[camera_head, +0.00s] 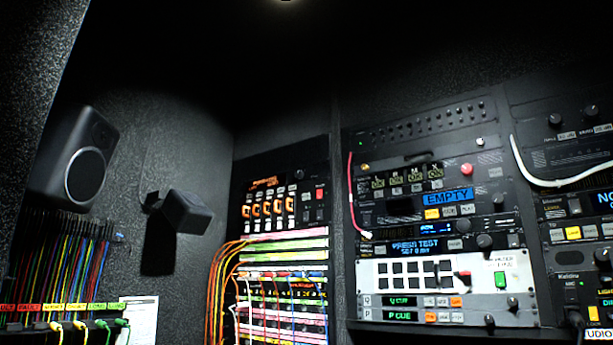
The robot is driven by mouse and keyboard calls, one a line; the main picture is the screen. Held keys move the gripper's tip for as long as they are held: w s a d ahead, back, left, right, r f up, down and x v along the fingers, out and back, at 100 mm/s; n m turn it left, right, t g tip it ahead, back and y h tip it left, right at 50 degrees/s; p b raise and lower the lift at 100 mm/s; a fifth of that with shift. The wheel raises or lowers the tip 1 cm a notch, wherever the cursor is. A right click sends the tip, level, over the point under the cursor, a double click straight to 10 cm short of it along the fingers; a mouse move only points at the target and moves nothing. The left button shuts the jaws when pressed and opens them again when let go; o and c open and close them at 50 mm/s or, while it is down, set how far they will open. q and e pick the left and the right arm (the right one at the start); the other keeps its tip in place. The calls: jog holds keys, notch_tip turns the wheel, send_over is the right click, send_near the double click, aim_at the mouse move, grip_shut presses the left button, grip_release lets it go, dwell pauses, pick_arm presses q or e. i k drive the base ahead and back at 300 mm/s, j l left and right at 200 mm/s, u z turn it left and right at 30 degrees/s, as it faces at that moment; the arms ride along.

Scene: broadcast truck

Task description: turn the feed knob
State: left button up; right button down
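Several black knobs sit on the dark equipment rack. One large knob (484,241) is right of the blue "PRESS TEST" display (414,246), and a smaller knob (462,226) is just above and to its left. Another knob (602,255) is at the right edge, and two more (556,120) (588,110) are on the upper right panel. The labels are too small to read, so I cannot tell which is the feed knob. Neither of my grippers is in view.
A black speaker (85,165) and a smaller dark box (186,212) are on the left wall. Orange cables (215,285) hang by the middle rack. A white cable (560,181) droops across the right panels, and a red cable (351,195) runs down the main rack.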

aim_at(298, 174)
jog(key=i+j+z, duration=0.15)
jog(key=i, duration=0.25)
jog(key=i+j+z, duration=0.15)
jog(key=i, duration=0.3)
jog(key=i+j+z, duration=0.15)
jog(key=i, duration=0.25)
